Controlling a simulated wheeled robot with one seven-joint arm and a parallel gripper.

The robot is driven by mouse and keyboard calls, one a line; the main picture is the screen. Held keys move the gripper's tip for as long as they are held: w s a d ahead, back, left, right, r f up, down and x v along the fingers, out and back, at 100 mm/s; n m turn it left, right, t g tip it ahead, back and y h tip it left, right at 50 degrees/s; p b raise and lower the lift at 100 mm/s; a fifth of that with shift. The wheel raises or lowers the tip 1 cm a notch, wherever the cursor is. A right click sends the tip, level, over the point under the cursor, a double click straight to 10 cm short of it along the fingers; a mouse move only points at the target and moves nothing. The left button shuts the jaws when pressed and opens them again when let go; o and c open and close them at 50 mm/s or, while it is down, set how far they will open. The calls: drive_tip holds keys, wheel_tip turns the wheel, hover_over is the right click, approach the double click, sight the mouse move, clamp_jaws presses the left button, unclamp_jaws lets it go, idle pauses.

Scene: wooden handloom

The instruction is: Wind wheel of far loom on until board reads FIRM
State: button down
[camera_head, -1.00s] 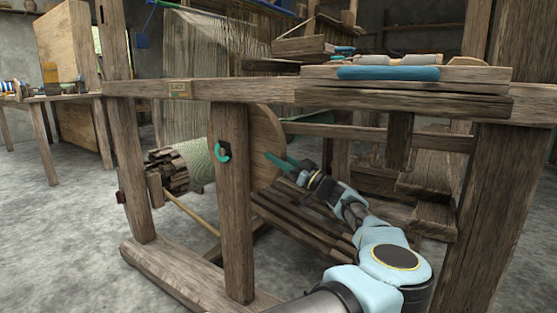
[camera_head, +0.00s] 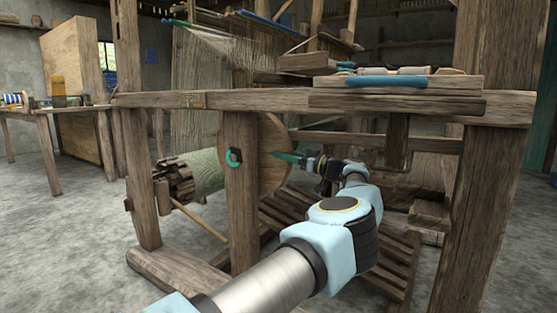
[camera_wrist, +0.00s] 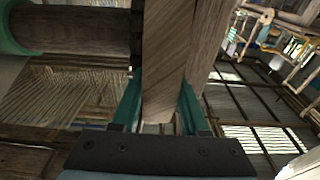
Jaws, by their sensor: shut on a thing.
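The wheel (camera_head: 268,148), a plain wooden disc on the end of the cloth-wrapped beam (camera_head: 205,170), is partly hidden by a loom post in the head view. My gripper (camera_head: 285,157) is at its right edge. In the wrist view, my gripper's teal fingers (camera_wrist: 157,105) lie on both sides of the wheel's wooden rim (camera_wrist: 175,60) and are shut on it.
Slatted wood (camera_head: 390,255) lies below my arm. A shelf with a blue roll (camera_head: 385,81) overhangs at the right. Open floor (camera_head: 70,220) lies at the left.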

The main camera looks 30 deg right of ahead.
drive_tip(key=shift+d+r, duration=0.1)
drive_tip(key=shift+r, duration=0.15)
drive_tip(key=shift+c, duration=2.1)
unclamp_jaws()
drive_tip(key=shift+f, duration=0.1)
drive_tip(key=shift+f, duration=0.1)
